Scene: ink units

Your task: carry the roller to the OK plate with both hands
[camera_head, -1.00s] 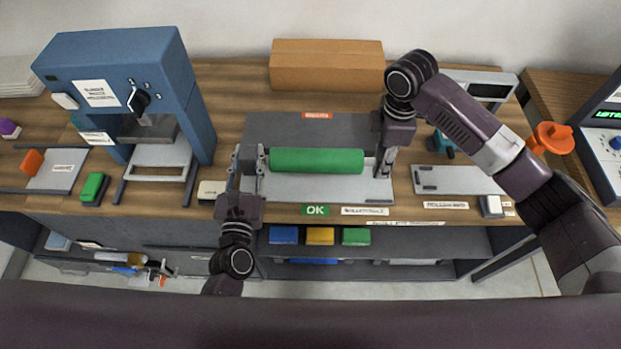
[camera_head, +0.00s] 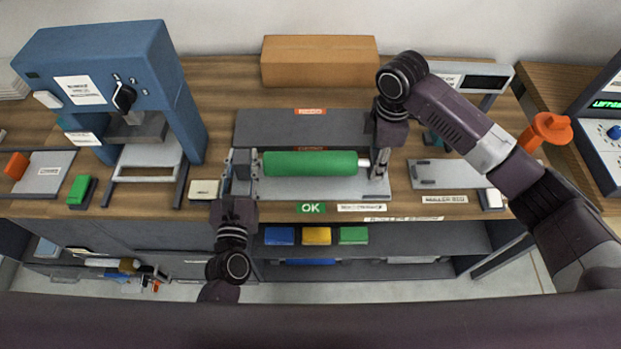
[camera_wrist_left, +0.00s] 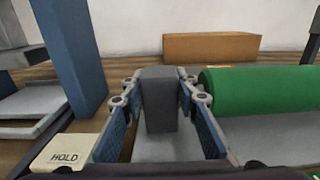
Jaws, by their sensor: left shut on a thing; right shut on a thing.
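The green roller (camera_head: 310,163) lies level left to right over the light grey OK plate (camera_head: 310,188), behind the green OK label (camera_head: 311,208). I cannot tell whether it touches the plate. My left gripper (camera_head: 241,163) is at its left end. In the left wrist view, the fingers (camera_wrist_left: 160,88) are on either side of a dark grey end block, with the green roller body (camera_wrist_left: 260,90) to the right. My right gripper (camera_head: 379,170) is shut at the right end, by a pale shaft; its grip is mostly hidden by the hand.
A dark grey plate (camera_head: 270,128) with an orange label lies behind the roller. A cardboard box (camera_head: 319,62) stands at the back. A blue press (camera_head: 180,90) stands left. A HOLD block (camera_head: 204,190) sits near my left gripper. A grey tray (camera_head: 450,174) lies right.

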